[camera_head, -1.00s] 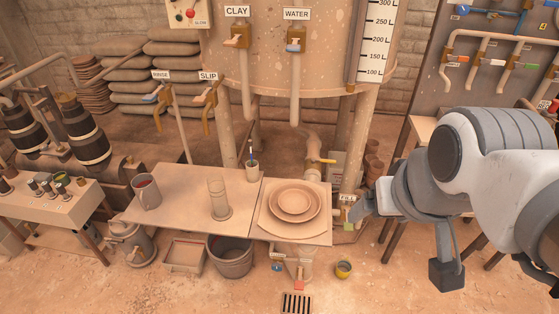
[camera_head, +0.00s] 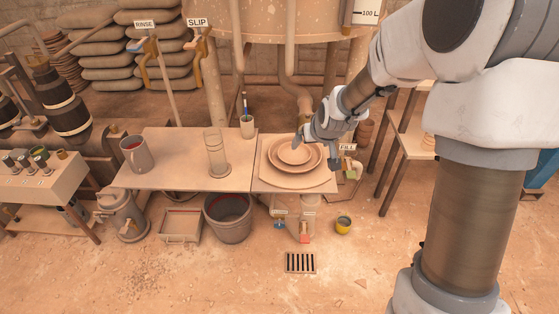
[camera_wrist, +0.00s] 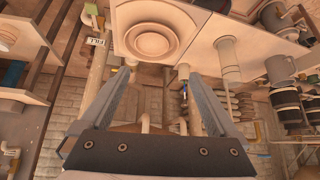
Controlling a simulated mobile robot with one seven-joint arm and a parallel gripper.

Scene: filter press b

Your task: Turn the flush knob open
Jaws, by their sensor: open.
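Under the front of the table, in the head view, there is a small blue knob (camera_head: 280,224) below a pale label too small to read. Beside it on the right is a red-orange handle (camera_head: 305,238) on a pipe above a floor drain. I cannot tell by its label which one is the flush knob. My gripper (camera_head: 315,153) is open and empty, above the right side of the stacked plates and above and right of both handles. In the wrist view its two fingers (camera_wrist: 156,74) are spread apart, with nothing between them; neither handle is identifiable there.
The stacked plates (camera_head: 295,154) sit on the table's right end, with the FILL label (camera_head: 347,147) right of them. A glass cylinder (camera_head: 213,150) and a mug (camera_head: 136,154) stand left. The front floor is mostly clear.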

